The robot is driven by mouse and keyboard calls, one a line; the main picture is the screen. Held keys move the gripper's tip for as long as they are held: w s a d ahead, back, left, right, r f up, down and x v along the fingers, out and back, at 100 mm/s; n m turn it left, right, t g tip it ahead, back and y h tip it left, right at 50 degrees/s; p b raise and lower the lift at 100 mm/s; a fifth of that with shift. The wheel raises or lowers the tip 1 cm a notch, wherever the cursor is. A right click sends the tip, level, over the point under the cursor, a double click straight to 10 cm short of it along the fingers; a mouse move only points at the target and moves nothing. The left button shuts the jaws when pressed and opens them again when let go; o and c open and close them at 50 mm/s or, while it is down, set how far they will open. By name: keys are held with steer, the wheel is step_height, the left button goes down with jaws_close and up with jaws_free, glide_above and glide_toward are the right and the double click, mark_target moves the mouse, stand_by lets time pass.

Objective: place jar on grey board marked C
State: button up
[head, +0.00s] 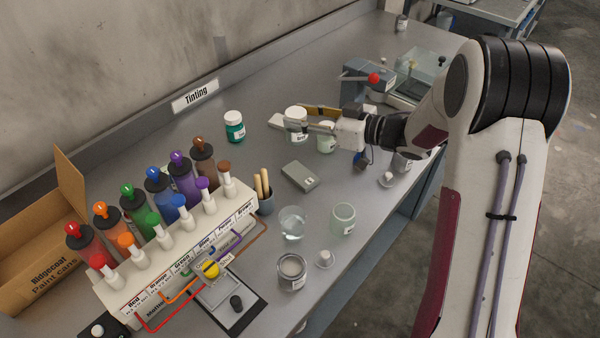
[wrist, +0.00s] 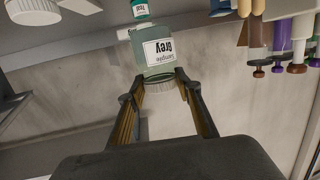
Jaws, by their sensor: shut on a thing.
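My gripper (head: 308,126) is shut on a pale glass jar (head: 296,114) with a white lid. In the wrist view my gripper (wrist: 160,85) has its fingers on both sides of the jar (wrist: 152,60), near the lid. Its label reads "Sample Grey" and appears upside down there. The jar looks upright in the head view, above or over a pale flat board (head: 276,122) at the back; I cannot tell whether it touches. A grey slab (head: 300,176) with a small label lies nearer, apart from the gripper. No letter C is readable on either.
A teal jar (head: 235,126) stands left of the held jar; another pale jar (head: 326,140) stands just below the gripper. A rack of coloured bottles (head: 170,250), a glass of water (head: 292,222) and an empty jar (head: 343,218) stand nearer. Bench is clear left of the slab.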

mark_target(304, 142)
steer(key=shift+s+d, duration=0.4)
steer(key=shift+d, duration=0.2)
steer(key=shift+s+a+f, duration=0.15)
steer(key=shift+s, duration=0.4)
steer(key=shift+f, duration=3.1)
steer(key=shift+f, duration=1.9)
steer(key=shift+f, duration=0.15)
steer(key=o, duration=1.2)
